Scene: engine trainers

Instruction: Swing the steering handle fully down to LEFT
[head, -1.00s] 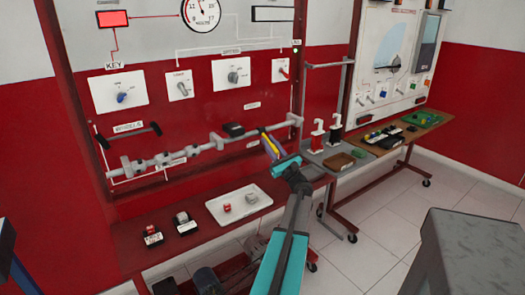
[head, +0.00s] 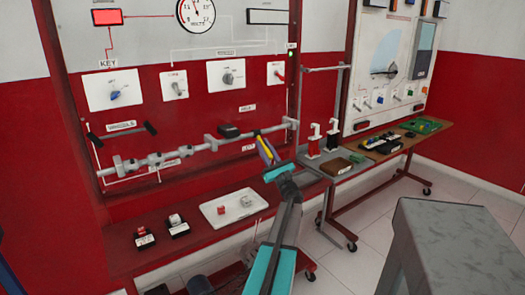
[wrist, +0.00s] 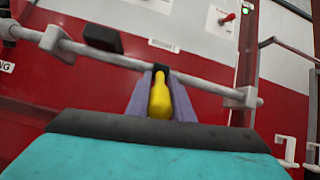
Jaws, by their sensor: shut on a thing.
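A yellow handle (wrist: 159,98) with a black end sits between my gripper's purple fingers (wrist: 160,100). My gripper is shut on it, and its black end meets or overlaps the grey rod (wrist: 110,55). It looks like the steering handle, though no label on it is readable. In the head view the yellow handle (head: 264,148) and my gripper (head: 267,150) are at the right part of the rod (head: 205,147), in front of the red panel. The fingers hide part of the handle, and its joint to the rod is unclear.
A black block (head: 229,131) is on or behind the rod, left of the handle. Below are a white tray (head: 233,208) and two small labelled blocks (head: 178,225) on the red bench. A grey box (head: 445,245) is at lower right.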

